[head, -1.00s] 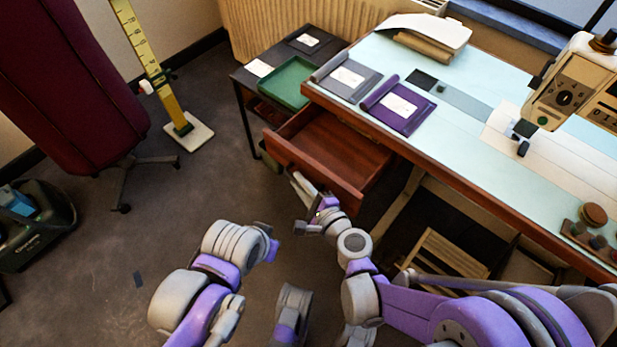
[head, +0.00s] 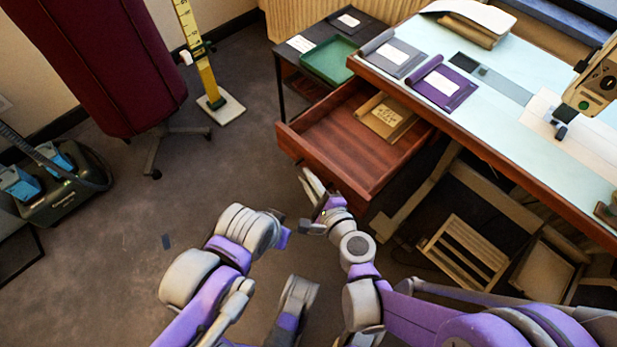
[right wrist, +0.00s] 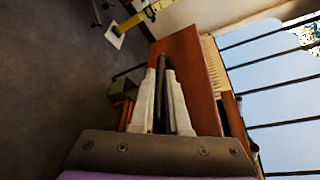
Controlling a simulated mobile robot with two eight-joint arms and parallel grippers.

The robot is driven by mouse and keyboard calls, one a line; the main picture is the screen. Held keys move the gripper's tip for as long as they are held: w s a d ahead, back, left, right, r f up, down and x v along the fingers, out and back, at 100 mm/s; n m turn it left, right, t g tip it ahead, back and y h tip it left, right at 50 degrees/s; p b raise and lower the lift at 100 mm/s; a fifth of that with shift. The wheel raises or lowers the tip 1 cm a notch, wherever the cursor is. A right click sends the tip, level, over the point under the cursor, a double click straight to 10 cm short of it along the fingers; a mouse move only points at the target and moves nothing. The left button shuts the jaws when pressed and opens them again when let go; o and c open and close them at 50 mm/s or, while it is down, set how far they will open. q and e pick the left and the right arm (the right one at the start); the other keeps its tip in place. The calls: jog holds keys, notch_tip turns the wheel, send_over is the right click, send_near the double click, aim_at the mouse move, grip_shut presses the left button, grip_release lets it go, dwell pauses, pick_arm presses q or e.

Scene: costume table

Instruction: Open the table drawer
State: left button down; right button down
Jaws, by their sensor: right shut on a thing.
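The table drawer (head: 318,158) is pulled well out from under the worktable (head: 470,145). Its reddish wood floor shows, with a brown labelled packet (head: 386,117) at the back. My right gripper (head: 311,183) is at the drawer's front face. In the right wrist view its two pale fingers are shut on a dark bar, the drawer handle (right wrist: 160,92), in front of the reddish drawer front (right wrist: 192,75). The gripper partly hides the handle. My left arm (head: 240,232) is bent over the floor at lower middle, apart from the drawer; its fingers do not show.
A low dark side table with a green tray (head: 330,60) stands left of the worktable. Grey and purple folders (head: 443,84) lie on top. A wooden slatted piece (head: 462,250) is under the worktable. Open carpet (head: 215,170) lies left of the drawer.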

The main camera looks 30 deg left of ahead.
jog(key=c, duration=1.2)
grip_release()
jog(key=shift+d, duration=0.1)
jog(key=p+v, duration=0.1)
jog(key=v, duration=0.9)
jog(key=shift+s+d, duration=0.25)
jog(key=shift+s, duration=0.05)
